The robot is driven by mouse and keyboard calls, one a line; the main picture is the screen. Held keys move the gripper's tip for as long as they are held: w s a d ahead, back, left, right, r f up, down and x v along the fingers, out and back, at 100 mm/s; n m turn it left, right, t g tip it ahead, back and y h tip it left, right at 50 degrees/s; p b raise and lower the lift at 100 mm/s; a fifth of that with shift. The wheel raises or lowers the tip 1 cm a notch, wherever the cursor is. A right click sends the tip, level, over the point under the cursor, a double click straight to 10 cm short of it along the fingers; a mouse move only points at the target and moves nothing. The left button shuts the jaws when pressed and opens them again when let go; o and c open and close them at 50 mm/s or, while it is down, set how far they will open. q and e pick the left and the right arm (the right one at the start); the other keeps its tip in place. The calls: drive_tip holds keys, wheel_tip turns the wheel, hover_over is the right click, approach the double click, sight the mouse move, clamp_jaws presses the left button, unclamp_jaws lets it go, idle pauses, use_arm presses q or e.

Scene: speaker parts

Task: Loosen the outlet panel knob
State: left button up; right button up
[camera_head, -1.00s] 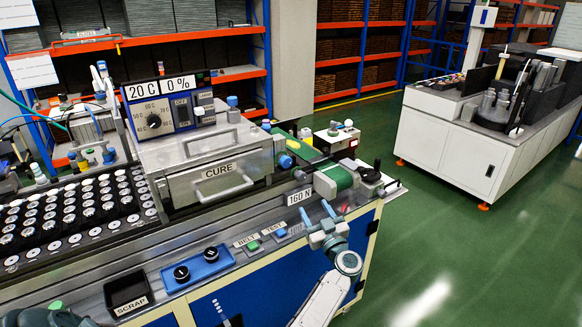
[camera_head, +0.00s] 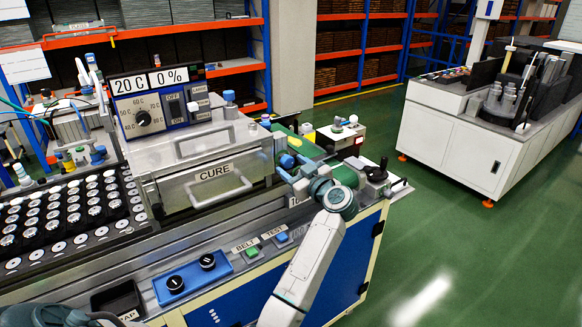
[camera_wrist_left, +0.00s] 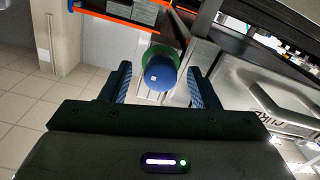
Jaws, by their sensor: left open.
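The outlet panel knob is a blue round knob with a green ring behind it, best seen in the left wrist view (camera_wrist_left: 160,73). In the head view it shows small and partly covered at the right end of the CURE box (camera_head: 287,161). My left gripper (camera_head: 291,170) is at this knob. In the left wrist view its two blue fingers (camera_wrist_left: 158,88) stand open, one on each side of the knob, with gaps showing. Whether either finger touches it I cannot tell. My right gripper is not in view.
The CURE box (camera_head: 215,190) with its handle is close beside the gripper. A green belt (camera_head: 345,176) and a black hand-wheel unit (camera_head: 376,174) are to the right. Switch boxes (camera_head: 190,278) line the bench front.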

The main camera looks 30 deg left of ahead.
use_arm(q)
drive_tip(key=shift+a, duration=0.15)
drive_tip(key=shift+r, duration=0.1)
drive_tip(key=c, duration=1)
drive_tip(key=shift+o, duration=0.2)
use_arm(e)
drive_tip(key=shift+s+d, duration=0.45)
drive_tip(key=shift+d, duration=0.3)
use_arm(q)
drive_tip(key=shift+n, duration=0.3)
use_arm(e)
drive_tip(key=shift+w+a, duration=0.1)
